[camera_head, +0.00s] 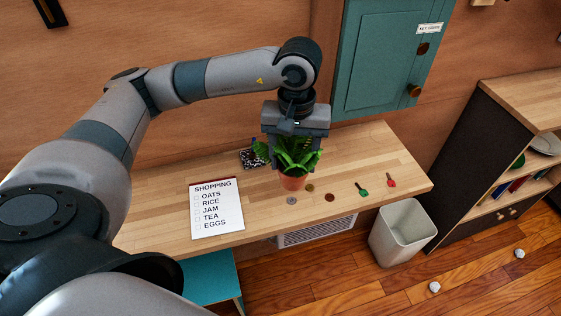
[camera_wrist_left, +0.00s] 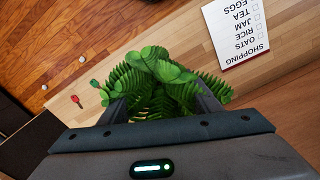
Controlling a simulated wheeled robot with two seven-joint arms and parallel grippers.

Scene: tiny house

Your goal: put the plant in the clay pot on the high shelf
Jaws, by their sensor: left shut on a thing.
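The plant (camera_head: 292,155) has green fern-like leaves and stands in a small clay pot (camera_head: 292,183). My left gripper (camera_head: 294,150) points down over the plant from above and is shut on it, with its fingers among the leaves. The leaves (camera_wrist_left: 160,85) also fill the space between the fingers in the left wrist view. The leaves hide the fingertips. I cannot tell whether the pot touches the desk or hangs just above it. My right gripper is not in view. A wooden shelf unit (camera_head: 520,95) stands at the right; I cannot tell whether it holds the high shelf.
The wooden desk (camera_head: 390,150) carries a shopping list (camera_head: 216,208), several coins and two keys (camera_head: 391,181). A teal cabinet (camera_head: 385,60) hangs on the wall behind. A pale bin (camera_head: 402,232) stands on the floor by the desk. A teal stool (camera_head: 210,282) is at the front.

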